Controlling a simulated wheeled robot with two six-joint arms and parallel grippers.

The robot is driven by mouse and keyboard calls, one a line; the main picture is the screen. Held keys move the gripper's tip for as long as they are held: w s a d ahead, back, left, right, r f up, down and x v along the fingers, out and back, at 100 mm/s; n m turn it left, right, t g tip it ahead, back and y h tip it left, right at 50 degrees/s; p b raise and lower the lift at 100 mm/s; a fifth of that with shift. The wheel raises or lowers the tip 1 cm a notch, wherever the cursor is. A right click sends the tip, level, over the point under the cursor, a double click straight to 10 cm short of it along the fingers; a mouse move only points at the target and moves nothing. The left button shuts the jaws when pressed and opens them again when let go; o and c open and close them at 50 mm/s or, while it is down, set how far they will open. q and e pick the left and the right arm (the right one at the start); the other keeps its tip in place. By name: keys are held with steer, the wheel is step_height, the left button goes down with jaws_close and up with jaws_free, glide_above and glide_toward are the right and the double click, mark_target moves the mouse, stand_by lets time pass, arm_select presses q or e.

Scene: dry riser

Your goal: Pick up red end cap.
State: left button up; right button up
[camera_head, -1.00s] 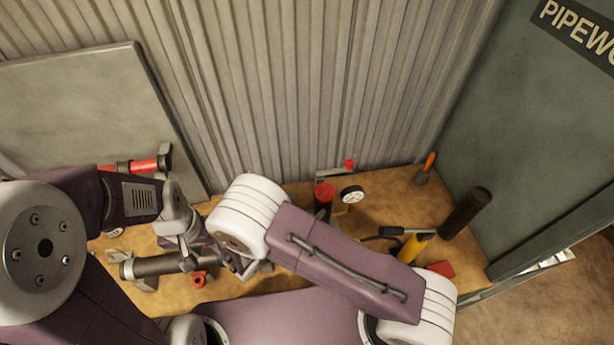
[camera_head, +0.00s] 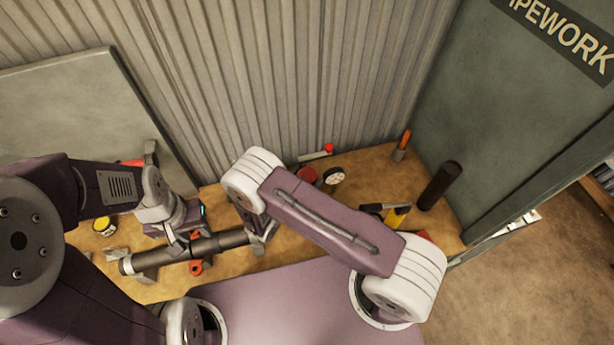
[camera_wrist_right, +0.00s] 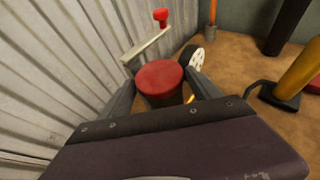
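The red end cap (camera_wrist_right: 160,82), a round red piece with a flat top, stands between the fingers of my right gripper (camera_wrist_right: 159,82) in the right wrist view. A finger lies on each side, and the gripper looks open; contact is not clear. In the head view the red cap (camera_head: 307,175) shows just behind my right arm's forearm, which hides my right gripper's fingers. My left gripper (camera_head: 188,243) is over the dark pipe (camera_head: 220,242) at the left; its fingers are too small and overlapped to judge.
A round gauge (camera_head: 334,177) and a red-knobbed lever (camera_head: 328,149) stand close to the cap by the corrugated wall. A dark cylinder (camera_head: 439,186), a yellow-handled tool (camera_head: 397,217) and an orange-handled tool (camera_head: 403,145) are further right. A yellow-topped item (camera_head: 102,224) lies left.

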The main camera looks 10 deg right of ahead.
mark_target(307, 179)
steer(key=shift+a, duration=0.1)
steer(key=c, duration=1)
steer(key=shift+c, duration=0.8)
steer(key=shift+r+b, duration=0.3)
steer(key=shift+r, duration=0.2)
steer(key=r+b, duration=0.1)
steer(key=d+r, duration=0.1)
steer(key=r, duration=0.1)
steer(key=shift+s+r+b, duration=0.2)
steer(key=shift+b, duration=0.2)
steer(key=s+d+r, duration=0.5)
steer(key=d+r, duration=0.1)
steer(key=d, duration=0.3)
steer(key=shift+s+d+r+b, duration=0.15)
steer(key=shift+d+r+b, duration=0.05)
steer(key=shift+r+b, duration=0.2)
